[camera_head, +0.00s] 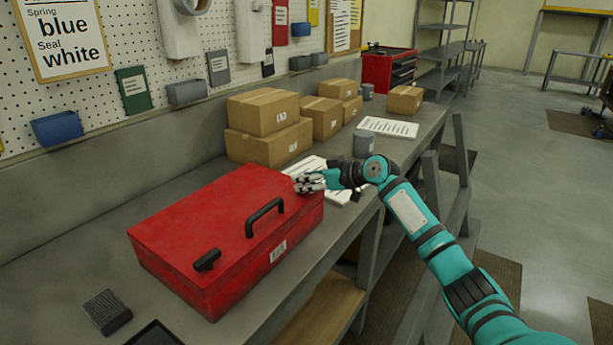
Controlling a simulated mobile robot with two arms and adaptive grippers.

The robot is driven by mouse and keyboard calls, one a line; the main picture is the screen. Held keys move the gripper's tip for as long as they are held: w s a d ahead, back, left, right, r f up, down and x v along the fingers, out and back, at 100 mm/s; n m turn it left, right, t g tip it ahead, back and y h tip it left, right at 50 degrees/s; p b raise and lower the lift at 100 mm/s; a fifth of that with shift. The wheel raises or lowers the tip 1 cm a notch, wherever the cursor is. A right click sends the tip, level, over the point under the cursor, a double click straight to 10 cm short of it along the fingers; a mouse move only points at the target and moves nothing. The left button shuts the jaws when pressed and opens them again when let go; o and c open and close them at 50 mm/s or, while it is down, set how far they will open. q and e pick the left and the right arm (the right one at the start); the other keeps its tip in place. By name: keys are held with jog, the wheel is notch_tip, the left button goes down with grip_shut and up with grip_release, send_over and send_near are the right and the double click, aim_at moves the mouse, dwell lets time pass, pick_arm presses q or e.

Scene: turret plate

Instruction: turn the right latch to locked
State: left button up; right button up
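A red toolbox (200,219) with a closed lid lies on the grey workbench. A black carrying handle (265,217) stands on its lid. A small black latch (207,260) sits at the near left end of the lid. My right gripper (306,184) is at the far right end of the box, at the lid's edge. Its fingers cover the spot where the right latch would sit, so I cannot make out that latch or how it is turned. The fingers are too small to tell open from shut. My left gripper is out of view.
Cardboard boxes (270,143) stand behind the toolbox against the pegboard wall. White papers (341,190) and a grey cup (363,144) lie beyond my gripper. A dark block (107,312) lies at the near left. Open floor is to the right.

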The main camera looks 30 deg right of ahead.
jog(key=shift+f, duration=0.1)
grip_shut()
dwell(0.3)
